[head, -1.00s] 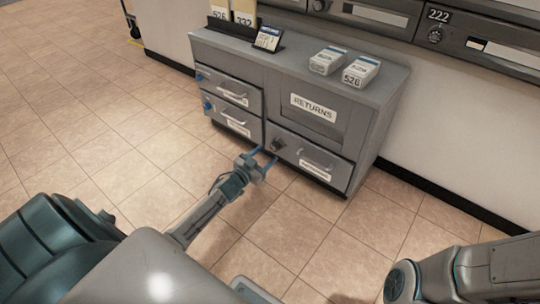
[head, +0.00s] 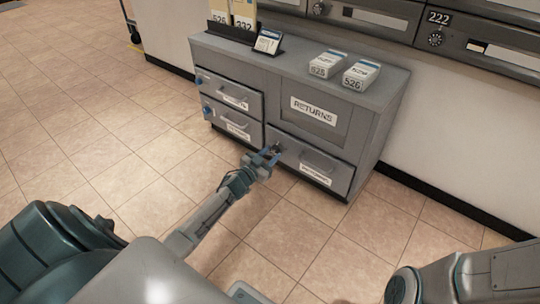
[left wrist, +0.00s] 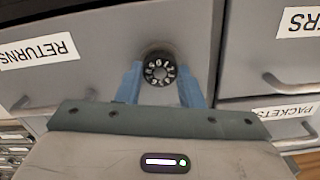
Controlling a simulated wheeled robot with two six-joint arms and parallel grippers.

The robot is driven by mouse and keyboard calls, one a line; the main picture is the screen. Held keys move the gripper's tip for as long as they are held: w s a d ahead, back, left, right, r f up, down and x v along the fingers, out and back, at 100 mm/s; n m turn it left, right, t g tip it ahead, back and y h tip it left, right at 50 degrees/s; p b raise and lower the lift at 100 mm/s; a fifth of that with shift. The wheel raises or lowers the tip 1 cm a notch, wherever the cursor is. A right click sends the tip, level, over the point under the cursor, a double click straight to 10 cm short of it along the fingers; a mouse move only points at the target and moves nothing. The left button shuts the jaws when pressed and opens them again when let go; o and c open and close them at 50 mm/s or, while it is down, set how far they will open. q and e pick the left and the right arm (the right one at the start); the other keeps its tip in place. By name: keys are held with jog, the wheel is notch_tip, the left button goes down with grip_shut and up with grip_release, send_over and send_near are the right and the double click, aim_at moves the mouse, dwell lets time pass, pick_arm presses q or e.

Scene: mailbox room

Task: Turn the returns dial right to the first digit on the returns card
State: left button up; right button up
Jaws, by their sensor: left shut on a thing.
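The returns dial (head: 276,149) is a dark round knob at the upper left of the lower right drawer of the grey cabinet. In the left wrist view the dial (left wrist: 158,68) shows a ring of white digits, tilted. My left gripper (head: 264,158) is at the dial, its blue fingers on either side, shut on it. A small card in a dark stand (head: 268,41) is on the cabinet top; its writing is too small to read. My right gripper is out of view.
Two left drawers have blue knobs. Mailboxes line the wall at upper right.

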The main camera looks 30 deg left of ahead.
pick_arm(q)
jog(key=m, duration=0.6)
jog(key=shift+m, duration=0.3)
jog(key=m, duration=0.3)
jog(key=shift+f, duration=0.1)
jog(key=shift+m+b, duration=0.65)
jog(key=shift+m, duration=1.15)
jog(key=o, duration=1)
